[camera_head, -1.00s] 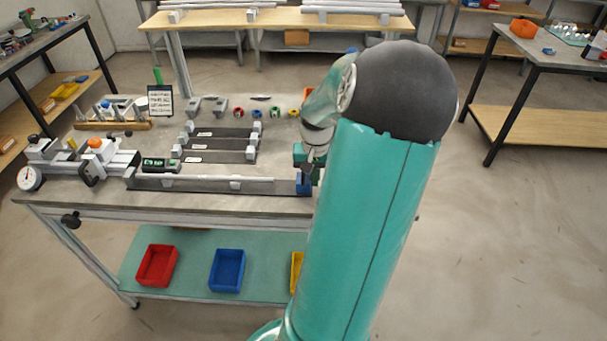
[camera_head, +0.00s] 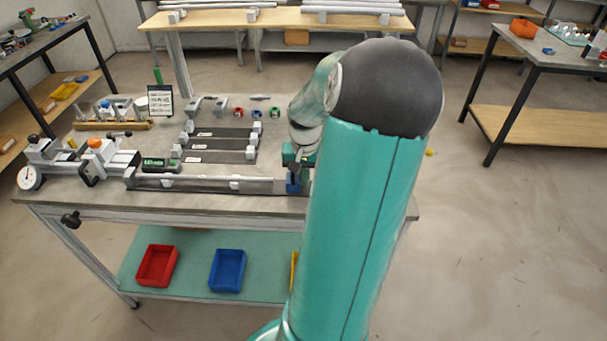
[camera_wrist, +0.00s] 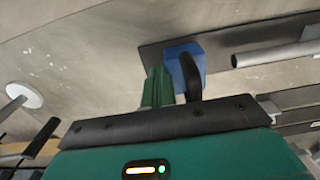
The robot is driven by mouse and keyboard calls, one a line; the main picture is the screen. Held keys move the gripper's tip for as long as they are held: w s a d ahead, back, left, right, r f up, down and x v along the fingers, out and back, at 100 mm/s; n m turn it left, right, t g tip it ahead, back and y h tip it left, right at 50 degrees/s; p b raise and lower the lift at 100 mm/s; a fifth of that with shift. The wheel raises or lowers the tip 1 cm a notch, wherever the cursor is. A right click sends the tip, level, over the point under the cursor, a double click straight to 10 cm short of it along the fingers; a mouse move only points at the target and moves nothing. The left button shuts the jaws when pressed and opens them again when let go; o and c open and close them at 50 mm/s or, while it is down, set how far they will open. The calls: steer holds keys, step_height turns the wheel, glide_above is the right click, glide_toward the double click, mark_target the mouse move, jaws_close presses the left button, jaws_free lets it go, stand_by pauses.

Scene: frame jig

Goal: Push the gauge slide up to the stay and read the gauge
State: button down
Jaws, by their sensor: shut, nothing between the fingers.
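The gauge slide, a blue block (camera_head: 293,186), sits at the right end of the dark rail (camera_head: 205,187) along the bench's front.
Three dark bars with grey end blocks (camera_head: 222,145) lie behind the rail. A small sign (camera_head: 160,100) stands at the back. Red (camera_head: 157,265) and blue bins (camera_head: 227,270) are on the lower shelf.

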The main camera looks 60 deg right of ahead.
mark_target(288, 177)
steer(key=shift+w+a, duration=0.45)
steer(key=shift+w, duration=0.4)
steer(key=shift+w+a, duration=0.2)
steer(key=shift+w, duration=0.1)
steer(key=shift+w+a, duration=0.15)
steer(key=shift+w, duration=0.15)
steer(key=shift+w+a, duration=0.25)
steer(key=shift+w, duration=0.25)
steer(key=shift+s+d+r, duration=0.25)
steer(key=shift+s+r, duration=0.2)
steer(key=shift+r, duration=0.4)
steer(key=shift+s+d+r, duration=0.25)
steer(key=shift+s+r, duration=0.25)
steer(key=shift+r, duration=0.3)
steer(key=shift+s+d+r, duration=0.25)
steer(key=shift+s+r, duration=0.2)
steer(key=shift+r, duration=0.4)
